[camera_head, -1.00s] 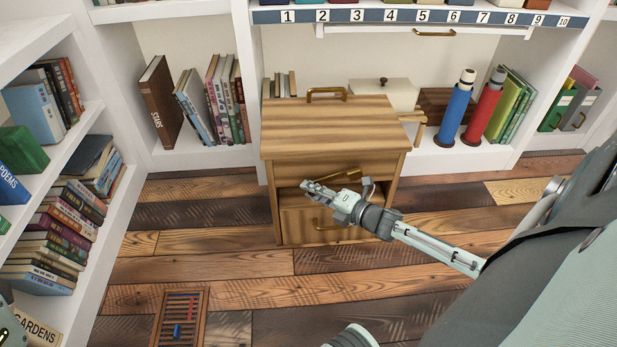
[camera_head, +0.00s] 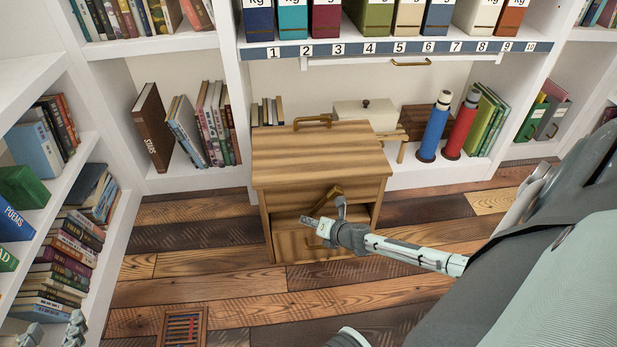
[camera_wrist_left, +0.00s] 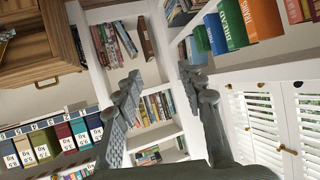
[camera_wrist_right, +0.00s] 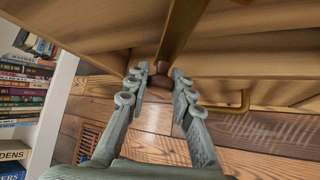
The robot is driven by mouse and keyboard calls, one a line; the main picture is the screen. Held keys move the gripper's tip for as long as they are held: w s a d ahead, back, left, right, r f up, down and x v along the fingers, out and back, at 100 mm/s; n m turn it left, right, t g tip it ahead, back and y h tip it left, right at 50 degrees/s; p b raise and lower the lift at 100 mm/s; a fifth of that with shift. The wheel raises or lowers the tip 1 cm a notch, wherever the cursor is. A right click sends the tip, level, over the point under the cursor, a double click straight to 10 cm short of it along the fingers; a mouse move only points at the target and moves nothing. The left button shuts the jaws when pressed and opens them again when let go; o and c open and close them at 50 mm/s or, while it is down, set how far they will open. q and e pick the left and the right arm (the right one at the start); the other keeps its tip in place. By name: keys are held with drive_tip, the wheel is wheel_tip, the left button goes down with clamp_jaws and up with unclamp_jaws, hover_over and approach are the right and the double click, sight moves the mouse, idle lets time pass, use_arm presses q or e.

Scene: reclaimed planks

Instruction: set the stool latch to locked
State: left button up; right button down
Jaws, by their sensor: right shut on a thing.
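The stool (camera_head: 318,150) is a striped wooden box with a brass handle (camera_head: 312,121) on top. Its latch (camera_head: 326,199) is a brass lever on the front, tilted up to the right. In the right wrist view the lever (camera_wrist_right: 183,28) runs down between my fingers. My right gripper (camera_head: 310,222) is shut on the lever's lower end; it also shows in the right wrist view (camera_wrist_right: 161,80). My left gripper (camera_wrist_left: 163,82) is open and empty, with its fingers also at the bottom left of the head view (camera_head: 58,334). I see no readable lock marking.
A second brass handle (camera_wrist_right: 236,105) sits low on the stool's front. Bookshelves (camera_head: 100,220) stand at left and behind. A blue cylinder (camera_head: 434,127) and a red one (camera_head: 462,125) stand right of the stool. An abacus (camera_head: 183,326) lies on the plank floor, which is otherwise clear.

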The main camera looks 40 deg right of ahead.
drive_tip(key=shift+s+d+f+n+g+h+p, duration=0.1)
drive_tip(key=shift+s+d+n+g+h+p, duration=0.25)
drive_tip(key=shift+p, duration=0.6)
use_arm(q)
drive_tip(key=s+a+f+n+g+y+p, duration=0.1)
drive_tip(key=s+a+f+g+y, duration=0.1)
drive_tip(key=s+a+f+g, duration=0.35)
drive_tip(key=s+a+f+n+g+y, duration=0.1)
drive_tip(key=s+a+f+g+y, duration=0.15)
drive_tip(key=s+a, duration=0.5)
wheel_tip(320, 180, down, 12)
drive_tip(key=w+d+g+p, duration=0.1)
drive_tip(key=w+p, duration=0.1)
drive_tip(key=p, duration=0.3)
drive_tip(key=shift+w+d+r+h, duration=0.15)
drive_tip(key=shift+h, duration=0.3)
use_arm(e)
drive_tip(key=shift+s+d+f+n+g+h, duration=0.2)
drive_tip(key=shift+s+d+n+g+h, duration=0.1)
drive_tip(key=shift+d+n+g+h, duration=0.25)
drive_tip(key=shift+s+d+f+n+g+h, duration=0.2)
drive_tip(key=shift+s+d+g+h, duration=0.15)
drive_tip(key=shift+h, duration=0.35)
drive_tip(key=shift+s+d+f+n+g+h, duration=0.2)
drive_tip(key=shift+d+n+g+h, duration=0.2)
drive_tip(key=shift+d+h, duration=0.15)
drive_tip(key=c, duration=1.3)
unclamp_jaws()
drive_tip(key=shift+r, duration=0.1)
